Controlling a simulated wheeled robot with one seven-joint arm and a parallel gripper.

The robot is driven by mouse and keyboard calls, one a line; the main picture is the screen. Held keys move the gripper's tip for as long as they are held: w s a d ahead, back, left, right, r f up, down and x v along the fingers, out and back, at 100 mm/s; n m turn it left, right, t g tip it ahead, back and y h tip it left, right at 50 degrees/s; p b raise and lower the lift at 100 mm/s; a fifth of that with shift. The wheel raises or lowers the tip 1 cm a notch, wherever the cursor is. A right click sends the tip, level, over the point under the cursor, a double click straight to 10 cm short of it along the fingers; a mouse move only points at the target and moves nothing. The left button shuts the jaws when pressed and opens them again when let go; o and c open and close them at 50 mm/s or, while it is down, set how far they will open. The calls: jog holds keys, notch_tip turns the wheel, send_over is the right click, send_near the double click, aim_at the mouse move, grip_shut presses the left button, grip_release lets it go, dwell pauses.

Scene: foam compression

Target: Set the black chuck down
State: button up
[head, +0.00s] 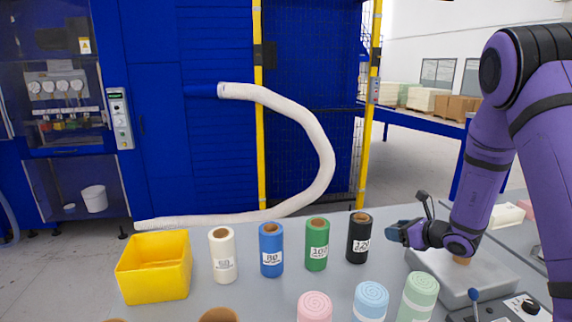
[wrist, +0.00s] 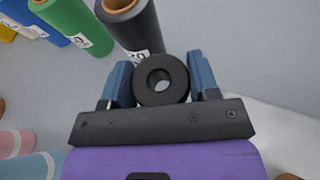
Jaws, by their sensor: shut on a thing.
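The black chuck (wrist: 160,98) is a thick black ring with a round hole, seen in the wrist view between the two blue fingers. My gripper (wrist: 160,72) is shut on it, one finger on each side. In the head view my gripper (head: 404,233) is over the table's right part, just right of the black roll (head: 359,239). The chuck cannot be made out in the head view. In the wrist view the black roll (wrist: 133,30) stands just beyond the chuck; I cannot tell if they touch.
White (head: 222,257), blue (head: 271,251) and green (head: 317,246) labelled rolls stand in a row left of the black one. A yellow bin (head: 153,267) is at the left. Pastel foam rolls (head: 370,300) are in front. A grey plate device (head: 470,278) is at the right.

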jog(key=shift+m+t+h, duration=0.4)
jog(key=shift+m+h, duration=0.2)
jog(key=f, duration=0.3)
jog(key=a+f, duration=0.1)
jog(key=f, duration=0.2)
jog(key=a+f, duration=0.1)
jog(key=f, duration=0.2)
jog(key=shift+s+f, duration=0.2)
jog(key=shift+s, duration=0.15)
notch_tip(320, 180, up, 14)
jog(key=w+m+t+h, duration=0.1)
jog(key=w+m+h, duration=0.1)
jog(key=shift+w+f, duration=0.25)
jog(key=shift+w, duration=0.05)
jog(key=shift+d+r, duration=0.1)
